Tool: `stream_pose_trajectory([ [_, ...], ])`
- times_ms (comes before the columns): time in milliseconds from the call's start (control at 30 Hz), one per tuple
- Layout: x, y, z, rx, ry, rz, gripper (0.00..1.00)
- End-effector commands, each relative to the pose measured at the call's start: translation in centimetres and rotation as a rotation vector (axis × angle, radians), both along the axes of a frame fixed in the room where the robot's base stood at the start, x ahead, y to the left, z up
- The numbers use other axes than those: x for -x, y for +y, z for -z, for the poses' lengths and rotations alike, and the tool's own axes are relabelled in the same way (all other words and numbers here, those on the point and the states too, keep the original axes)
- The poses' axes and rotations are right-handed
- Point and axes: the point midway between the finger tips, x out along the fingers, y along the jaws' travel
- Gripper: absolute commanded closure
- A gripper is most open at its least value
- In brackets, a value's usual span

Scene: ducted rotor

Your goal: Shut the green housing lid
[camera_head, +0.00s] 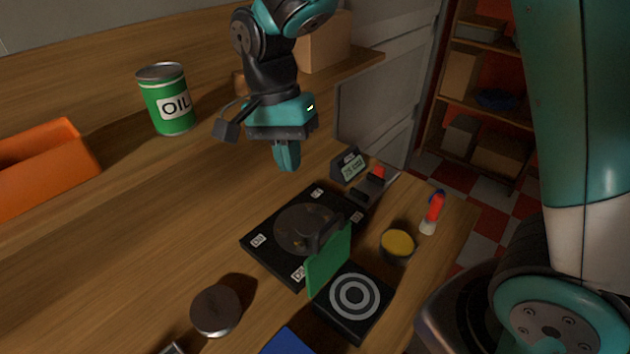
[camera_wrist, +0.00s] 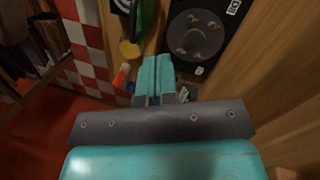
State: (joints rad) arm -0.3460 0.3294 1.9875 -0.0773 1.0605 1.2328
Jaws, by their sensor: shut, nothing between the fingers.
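The green housing lid (camera_head: 330,262) stands upright, open, in the head view. It rises along the edge between the black plate with a dark round disc (camera_head: 305,230) and a black box with grey rings (camera_head: 354,296). In the wrist view a dark green part, likely the lid, shows at the top edge, mostly cut off. My gripper (camera_head: 288,158) is shut and empty, pointing down above the bench, behind the black plate and apart from the lid. Its closed teal fingers (camera_wrist: 154,80) also show in the wrist view.
A yellow-topped tin (camera_head: 397,246) and a red-and-white bottle (camera_head: 433,213) stand right of the plate. A small display (camera_head: 348,165) stands behind it. A dark round lid (camera_head: 216,310) lies front left. A green oil can (camera_head: 167,99) and an orange bin (camera_head: 45,165) stand at left. Bench between is clear.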

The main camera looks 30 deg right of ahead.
Motion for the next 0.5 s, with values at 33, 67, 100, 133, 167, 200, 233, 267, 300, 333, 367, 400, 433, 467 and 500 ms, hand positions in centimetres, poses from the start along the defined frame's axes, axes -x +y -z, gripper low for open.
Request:
stream_pose_trajectory([
  [33,-1.0,0.2,-0.7,0.053,0.019,0.098,1.00],
  [67,-1.5,0.2,-0.6,0.081,0.025,0.153,1.00],
  [100,-2.0,0.2,-0.5,0.113,0.031,0.214,1.00],
  [133,-2.3,0.2,-0.4,0.132,0.034,0.251,1.00],
  [167,-2.5,0.2,-0.2,0.147,0.037,0.280,1.00],
  [200,-2.6,0.2,0.0,0.162,0.038,0.310,1.00],
  [233,-2.7,0.2,0.2,0.171,0.039,0.325,1.00],
  [267,-2.7,0.2,0.4,0.175,0.040,0.333,1.00],
  [300,-2.6,0.1,0.7,0.178,0.040,0.340,1.00],
  [333,-2.5,0.1,1.1,0.180,0.041,0.342,1.00],
  [367,-2.4,0.0,1.4,0.180,0.042,0.341,1.00],
  [400,-2.2,0.0,2.0,0.180,0.043,0.340,1.00],
  [433,-2.0,-0.1,2.5,0.180,0.043,0.340,1.00],
  [467,-1.8,-0.2,3.0,0.179,0.043,0.339,1.00],
  [500,-1.5,-0.3,3.8,0.180,0.044,0.339,1.00],
])
